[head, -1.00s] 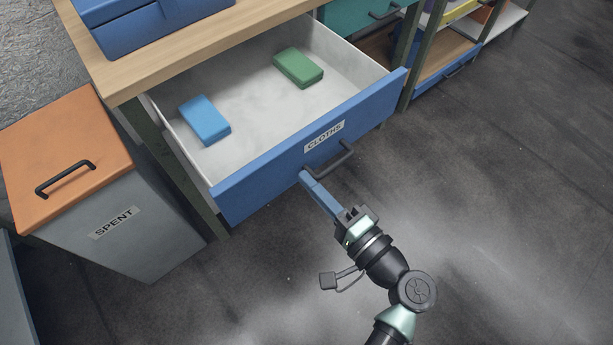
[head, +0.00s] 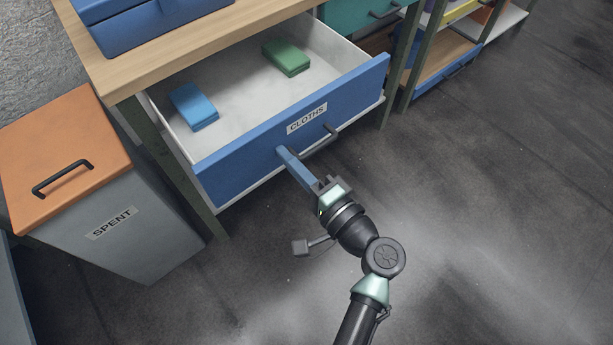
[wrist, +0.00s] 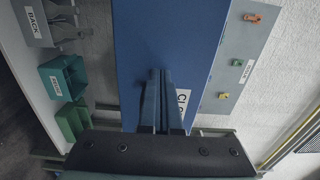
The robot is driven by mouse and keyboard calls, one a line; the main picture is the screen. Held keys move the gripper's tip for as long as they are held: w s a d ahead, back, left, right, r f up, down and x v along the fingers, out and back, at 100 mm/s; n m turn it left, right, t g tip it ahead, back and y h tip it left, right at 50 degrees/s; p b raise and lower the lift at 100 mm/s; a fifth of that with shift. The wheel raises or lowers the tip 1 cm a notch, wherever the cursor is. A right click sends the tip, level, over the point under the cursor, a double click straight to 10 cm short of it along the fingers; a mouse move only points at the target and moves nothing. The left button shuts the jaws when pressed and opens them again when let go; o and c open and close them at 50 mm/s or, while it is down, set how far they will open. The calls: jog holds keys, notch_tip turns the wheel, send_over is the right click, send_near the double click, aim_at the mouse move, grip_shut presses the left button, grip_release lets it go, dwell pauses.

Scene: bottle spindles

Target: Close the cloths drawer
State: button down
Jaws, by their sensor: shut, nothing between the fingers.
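The cloths drawer (head: 245,158) has a blue front with a CLOTHS label and a dark bar handle (head: 321,143). It stands partly open under the wooden bench top. A blue cloth block (head: 195,107) and a green cloth block (head: 286,57) lie inside. My gripper (head: 282,152) is shut and empty, its fingertips at the drawer front just left of the handle, below the label. In the wrist view the shut fingers (wrist: 161,80) point at the blue drawer front (wrist: 150,35) and partly cover the label. Whether the tips touch the front is hard to tell.
A grey SPENT bin (head: 120,230) with an orange lid stands left of the drawer. A blue case (head: 150,22) sits on the bench top (head: 190,55). Shelving (head: 440,60) stands at the right. The dark floor in front is clear.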

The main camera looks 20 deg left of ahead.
jog(key=b, duration=0.8)
send_near(230, 109)
jog(key=w+a+r, duration=0.1)
jog(key=w+a, duration=0.1)
jog(key=w+a+r, duration=0.2)
jog(key=a, duration=0.1)
jog(key=w+a+r, duration=0.1)
jog(key=a, duration=0.2)
jog(key=shift+w+r, duration=0.4)
jog(key=shift+w+a+r, duration=0.1)
jog(key=shift+w+a, duration=0.2)
jog(key=shift+a, duration=0.1)
jog(key=shift+r, duration=0.3)
